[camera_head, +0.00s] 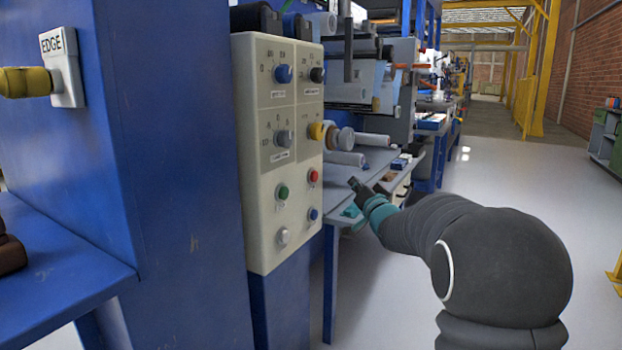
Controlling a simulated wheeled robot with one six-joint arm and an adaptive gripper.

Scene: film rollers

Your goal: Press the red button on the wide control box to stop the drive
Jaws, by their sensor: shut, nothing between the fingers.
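The wide control box (256,196) is a cream upright panel on a blue post, left of the picture's middle. It carries several coloured knobs and buttons. The red button (313,176) is on its right column, below a yellow knob (317,131) and above a blue button (313,214). A green button (283,193) is to its left. My gripper (354,183) is dark, small in the view and shut with nothing in it. It appears to the right of the red button, apart from it in the picture. The exact depth gap between them is hard to tell.
A blue machine column (180,170) with a box labelled EDGE (64,68) fills the left. Behind the control box are rollers (345,158) and a grey work table (345,185). The pale floor (520,180) at the right is open. A green cabinet (605,140) stands far right.

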